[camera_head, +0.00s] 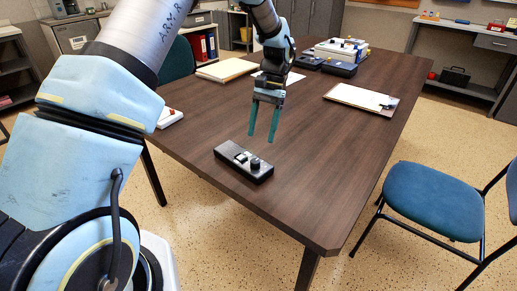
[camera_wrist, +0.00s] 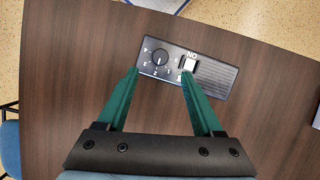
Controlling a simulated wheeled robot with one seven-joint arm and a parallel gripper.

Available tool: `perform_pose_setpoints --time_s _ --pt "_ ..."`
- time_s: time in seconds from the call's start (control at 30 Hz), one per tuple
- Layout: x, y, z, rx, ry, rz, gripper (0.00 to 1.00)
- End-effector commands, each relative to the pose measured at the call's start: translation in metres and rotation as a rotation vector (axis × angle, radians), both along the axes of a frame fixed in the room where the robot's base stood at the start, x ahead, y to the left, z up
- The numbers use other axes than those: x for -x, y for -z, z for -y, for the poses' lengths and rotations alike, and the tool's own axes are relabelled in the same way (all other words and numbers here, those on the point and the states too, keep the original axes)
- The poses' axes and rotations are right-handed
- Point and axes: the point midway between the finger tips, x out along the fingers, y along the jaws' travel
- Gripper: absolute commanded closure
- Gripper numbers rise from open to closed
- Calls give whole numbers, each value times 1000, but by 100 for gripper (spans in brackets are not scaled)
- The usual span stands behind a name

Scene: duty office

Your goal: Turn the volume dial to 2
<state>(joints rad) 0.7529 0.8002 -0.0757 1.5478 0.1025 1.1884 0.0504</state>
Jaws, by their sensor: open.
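The volume dial (camera_wrist: 160,58) is a round black knob with a pale pointer mark, set on a black control box (camera_wrist: 220,78). White characters surround the dial, too small to read surely. Beside it on the box is a white switch (camera_wrist: 190,65) and a ribbed area. In the head view the box (camera_head: 233,169) lies flat on the table near its front edge, with the dial (camera_head: 255,163) at its right part. My gripper (camera_head: 263,140) points down above and behind the box, its green fingers apart and empty.
The dark wooden table (camera_head: 320,185) is clear around the box. A clipboard (camera_head: 361,98) lies further back right; black devices (camera_head: 338,68) and a pale machine (camera_head: 341,50) stand at the far end. A red-and-white item (camera_head: 170,117) lies at the left edge. A blue chair (camera_head: 432,200) stands right.

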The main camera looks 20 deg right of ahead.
Motion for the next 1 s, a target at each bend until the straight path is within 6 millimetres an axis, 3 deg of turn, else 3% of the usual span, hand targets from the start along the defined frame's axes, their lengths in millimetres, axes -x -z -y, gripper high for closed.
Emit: perform_pose_setpoints --time_s 0.23,0.77,0.87,1.0 --pt "-5 -21 7 1 1 0 32" --pt "-7 -24 4 3 -6 3 32" --pt "-14 -30 -15 21 -47 21 32" --pt "-27 -46 -80 82 -181 88 32"
